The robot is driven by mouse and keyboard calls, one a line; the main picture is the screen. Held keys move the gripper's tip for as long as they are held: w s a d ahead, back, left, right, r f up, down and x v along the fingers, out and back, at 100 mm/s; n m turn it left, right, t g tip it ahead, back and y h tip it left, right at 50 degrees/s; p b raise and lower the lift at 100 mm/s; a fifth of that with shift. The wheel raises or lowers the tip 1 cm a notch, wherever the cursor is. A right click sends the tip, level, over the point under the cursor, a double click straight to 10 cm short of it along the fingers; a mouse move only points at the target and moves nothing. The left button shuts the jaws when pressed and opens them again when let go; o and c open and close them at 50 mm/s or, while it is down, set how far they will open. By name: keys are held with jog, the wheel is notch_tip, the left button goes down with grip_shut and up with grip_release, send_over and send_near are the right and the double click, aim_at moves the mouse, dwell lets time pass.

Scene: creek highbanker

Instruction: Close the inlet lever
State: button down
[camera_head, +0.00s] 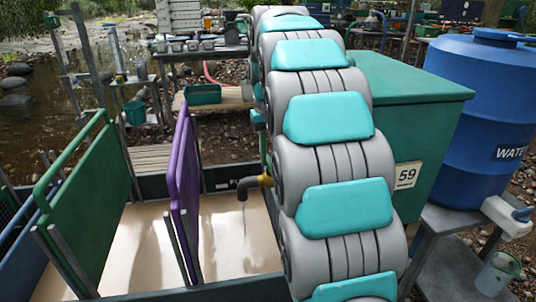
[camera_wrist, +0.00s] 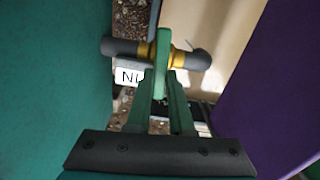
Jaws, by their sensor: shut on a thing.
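The inlet lever (camera_wrist: 161,70) is a green bar in the wrist view, on a yellow brass valve (camera_wrist: 148,50) in a dark pipe. It lies across the pipe as seen in the picture. My gripper (camera_wrist: 161,98) is shut on the lever, with its green fingers on either side of it. In the head view the yellow valve part and black spout (camera_head: 247,187) stick out left of my arm. A thin streak, seemingly water, hangs below the spout. My arm hides the lever and most of my gripper there.
A green box (camera_head: 425,130) marked 59 and a blue water barrel (camera_head: 490,100) stand right of my arm. A cream trough (camera_head: 235,245) lies left, with an upright purple panel (camera_head: 184,170) and green panel (camera_head: 80,200). A white label (camera_wrist: 130,76) sits by the valve.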

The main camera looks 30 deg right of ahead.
aim_at(270, 160)
jog(key=shift+d+m, duration=0.1)
jog(key=shift+m, duration=0.6)
jog(key=c, duration=0.8)
grip_release()
jog(key=shift+r+p, duration=0.4)
jog(key=shift+r, duration=3.55)
